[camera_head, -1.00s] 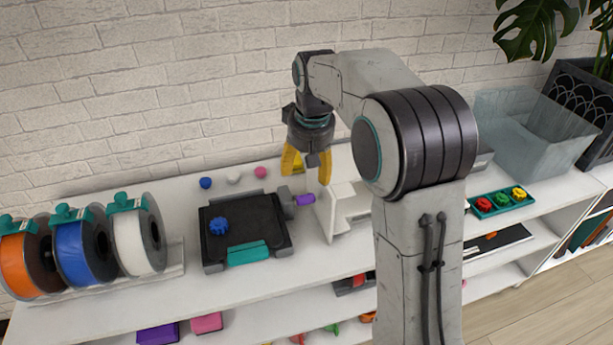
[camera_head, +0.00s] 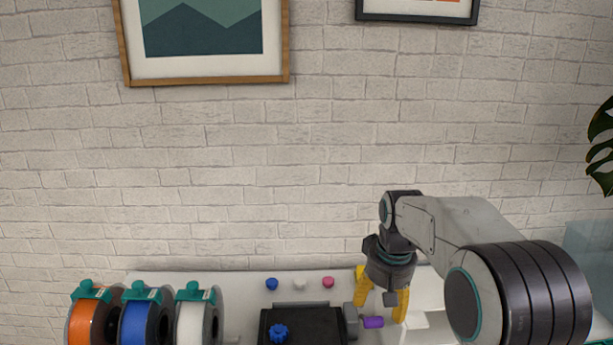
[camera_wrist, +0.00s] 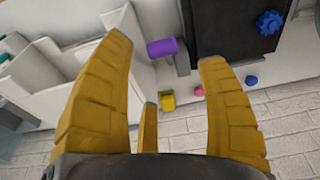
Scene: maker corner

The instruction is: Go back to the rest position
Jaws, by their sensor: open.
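My gripper (camera_head: 381,297) has yellow fingers spread open and empty, pointing down above the white shelf top (camera_head: 245,285). It hangs in front of the brick wall, near a purple cylinder (camera_head: 373,322) at the right side of a black device (camera_head: 302,325). In the wrist view the spread fingers (camera_wrist: 165,75) frame the purple cylinder (camera_wrist: 162,47), with nothing held between them. A blue gear (camera_head: 279,333) lies on the black device and also shows in the wrist view (camera_wrist: 269,22).
Orange (camera_head: 86,320), blue (camera_head: 139,322) and white (camera_head: 190,322) spools stand at the left. Small blue (camera_head: 272,283), white (camera_head: 300,283) and pink (camera_head: 328,282) balls lie along the back. A translucent bin (camera_head: 592,250) is at the right. Framed pictures (camera_head: 204,75) hang above.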

